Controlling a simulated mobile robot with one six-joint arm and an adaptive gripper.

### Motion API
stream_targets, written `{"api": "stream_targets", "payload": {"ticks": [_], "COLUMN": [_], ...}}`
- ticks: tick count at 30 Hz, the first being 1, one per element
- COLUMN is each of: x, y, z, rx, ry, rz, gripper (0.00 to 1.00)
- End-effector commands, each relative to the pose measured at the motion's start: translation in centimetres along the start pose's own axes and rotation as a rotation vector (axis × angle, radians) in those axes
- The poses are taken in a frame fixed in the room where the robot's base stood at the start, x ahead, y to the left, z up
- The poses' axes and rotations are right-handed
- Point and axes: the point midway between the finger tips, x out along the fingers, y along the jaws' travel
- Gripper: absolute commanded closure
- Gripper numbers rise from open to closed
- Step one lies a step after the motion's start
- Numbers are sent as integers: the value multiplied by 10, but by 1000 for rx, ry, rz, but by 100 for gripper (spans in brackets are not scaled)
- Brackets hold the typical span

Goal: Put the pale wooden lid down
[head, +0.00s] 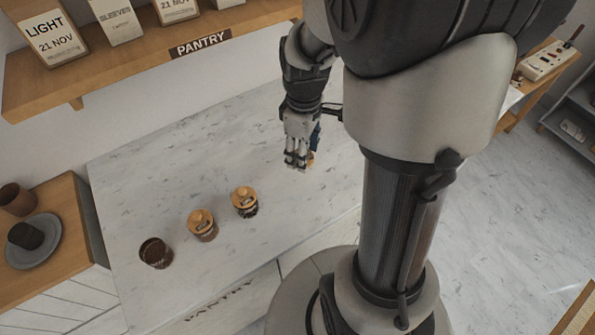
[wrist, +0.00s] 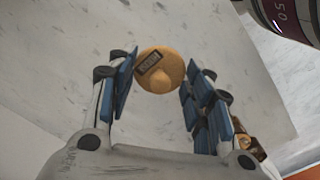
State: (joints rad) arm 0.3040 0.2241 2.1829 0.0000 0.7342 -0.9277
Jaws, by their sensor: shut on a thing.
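My gripper (head: 296,160) hangs above the marble counter and is shut on the pale wooden lid (wrist: 160,73). In the wrist view the round lid sits between the blue finger pads, with its knob and a small dark label showing. In the head view only an edge of the lid (head: 311,159) shows beside the fingers. An open jar (head: 156,253) with dark contents stands at the left of a row on the counter. Two jars with wooden lids, a middle one (head: 202,225) and a right one (head: 245,202), stand beside it.
The marble counter (head: 140,185) is clear behind the jars and below my gripper. A wooden shelf with a PANTRY sign (head: 200,46) and several bags runs along the wall. A grey plate (head: 52,251) with a dark cup is on the wooden surface at left.

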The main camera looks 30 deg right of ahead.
Motion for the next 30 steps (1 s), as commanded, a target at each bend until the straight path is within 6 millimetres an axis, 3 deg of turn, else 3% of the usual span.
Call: {"api": "stream_targets", "payload": {"ticks": [1, 3, 7, 14, 22, 30], "x": [20, 37, 60, 75, 113, 113], "y": [-1, -1, -1, 0, 0, 0], "z": [1, 1, 0, 0, 0, 0], "rx": [0, 0, 0, 1, 1, 1], "ry": [-3, -3, -2, 0, -1, 0], "rz": [-4, -4, -2, 0, -2, 0], "gripper": [70, 70, 70, 70, 70, 70]}}
